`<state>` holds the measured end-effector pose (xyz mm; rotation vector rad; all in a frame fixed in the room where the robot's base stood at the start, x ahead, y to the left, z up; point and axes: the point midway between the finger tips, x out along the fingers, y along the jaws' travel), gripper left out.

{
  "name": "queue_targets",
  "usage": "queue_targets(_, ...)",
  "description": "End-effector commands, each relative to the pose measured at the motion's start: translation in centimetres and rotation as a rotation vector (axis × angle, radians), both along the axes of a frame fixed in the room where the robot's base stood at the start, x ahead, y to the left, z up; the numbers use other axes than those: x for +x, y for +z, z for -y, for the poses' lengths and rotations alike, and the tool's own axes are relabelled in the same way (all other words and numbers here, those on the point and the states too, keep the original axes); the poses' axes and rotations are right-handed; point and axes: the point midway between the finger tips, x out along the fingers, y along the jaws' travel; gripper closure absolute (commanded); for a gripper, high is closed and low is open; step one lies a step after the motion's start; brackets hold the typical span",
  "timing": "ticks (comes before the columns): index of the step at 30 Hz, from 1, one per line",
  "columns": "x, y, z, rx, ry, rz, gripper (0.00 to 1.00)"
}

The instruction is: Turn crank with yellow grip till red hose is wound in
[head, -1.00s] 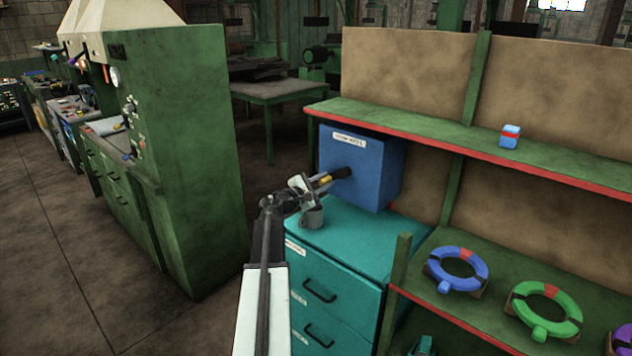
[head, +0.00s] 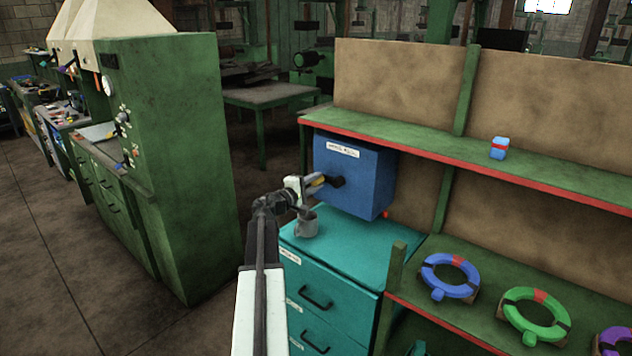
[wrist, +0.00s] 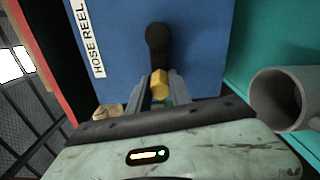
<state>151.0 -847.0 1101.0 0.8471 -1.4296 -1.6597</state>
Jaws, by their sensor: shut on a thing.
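The blue box labelled HOSE REEL (head: 366,180) hangs under the green shelf, over the teal cabinet. Its black crank (wrist: 158,40) sticks out from the front face, and the yellow grip (wrist: 159,84) is at its end. My gripper (head: 318,182) is shut on the yellow grip, with one finger on each side of it in the wrist view. A small red-orange spot (head: 386,214) shows at the box's lower right edge. I cannot tell whether it is the red hose; no other hose shows.
A grey mug (head: 306,226) stands on the teal cabinet (head: 350,246), close below my gripper; it is at the right in the wrist view. The red-edged green shelf (head: 420,150) runs above the box. Ring-shaped things (head: 450,276) lie on the lower shelf at right.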

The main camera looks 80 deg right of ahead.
Motion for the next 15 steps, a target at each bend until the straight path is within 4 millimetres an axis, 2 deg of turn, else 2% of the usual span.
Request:
queue_targets(1, -0.59, 0.06, 0.01, -0.001, -0.013, 0.0, 1.0)
queue_targets(11, -0.45, 0.04, -0.03, -0.001, -0.013, 0.0, 1.0)
queue_targets(12, -0.44, 0.04, -0.02, -0.001, -0.013, 0.0, 0.64)
queue_targets(13, -0.41, 0.04, -0.02, -0.001, -0.012, 0.0, 0.56)
queue_targets(15, -0.26, 0.04, -0.03, -0.001, -0.009, 0.001, 0.53)
